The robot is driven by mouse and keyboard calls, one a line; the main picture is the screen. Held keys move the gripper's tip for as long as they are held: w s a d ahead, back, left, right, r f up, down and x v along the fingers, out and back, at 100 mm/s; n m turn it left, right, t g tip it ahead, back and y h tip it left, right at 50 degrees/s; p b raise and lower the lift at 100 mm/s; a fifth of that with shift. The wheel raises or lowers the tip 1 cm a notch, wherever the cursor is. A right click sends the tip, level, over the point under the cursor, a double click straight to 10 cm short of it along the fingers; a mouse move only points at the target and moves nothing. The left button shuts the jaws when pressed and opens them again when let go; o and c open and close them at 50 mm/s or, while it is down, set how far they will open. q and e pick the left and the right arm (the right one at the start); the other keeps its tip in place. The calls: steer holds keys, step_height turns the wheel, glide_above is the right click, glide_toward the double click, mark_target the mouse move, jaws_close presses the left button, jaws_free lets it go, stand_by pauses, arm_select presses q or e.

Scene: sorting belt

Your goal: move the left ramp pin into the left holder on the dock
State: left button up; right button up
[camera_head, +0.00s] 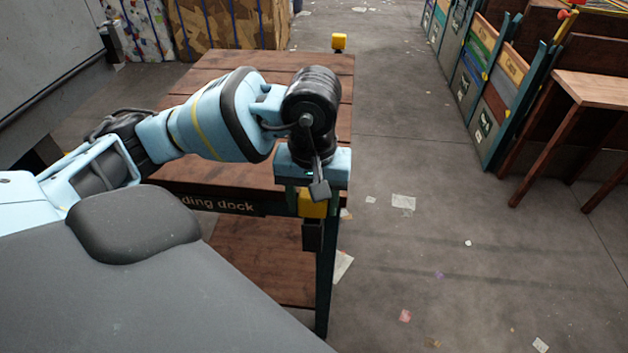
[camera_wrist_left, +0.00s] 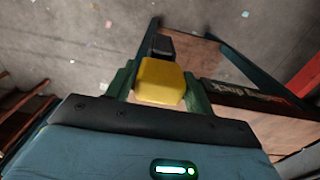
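The ramp pin shows as a yellow block (camera_head: 313,207) under my left gripper (camera_head: 311,190), at the near right corner of the dock (camera_head: 240,172). In the left wrist view the yellow pin (camera_wrist_left: 160,81) sits between the two green fingers of my left gripper (camera_wrist_left: 161,88), which touch its sides. A dark holder (camera_head: 313,236) is right below the pin by the dock's corner leg; it also shows in the left wrist view (camera_wrist_left: 162,45). I cannot tell whether the pin's lower part is inside it. My right gripper is out of view.
Another yellow block (camera_head: 339,41) stands at the dock's far right corner. Labelled bins (camera_head: 476,95) and a wooden table (camera_head: 595,88) are on the right. The floor (camera_head: 430,190) between is open, with scattered paper scraps. A large grey panel (camera_head: 45,60) is at the upper left.

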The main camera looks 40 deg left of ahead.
arm_select(q)
steer(key=o, duration=0.3)
step_height(320, 180, up, 3)
steer(key=shift+f, duration=0.15)
step_height(320, 180, up, 4)
steer(key=shift+r, duration=0.6)
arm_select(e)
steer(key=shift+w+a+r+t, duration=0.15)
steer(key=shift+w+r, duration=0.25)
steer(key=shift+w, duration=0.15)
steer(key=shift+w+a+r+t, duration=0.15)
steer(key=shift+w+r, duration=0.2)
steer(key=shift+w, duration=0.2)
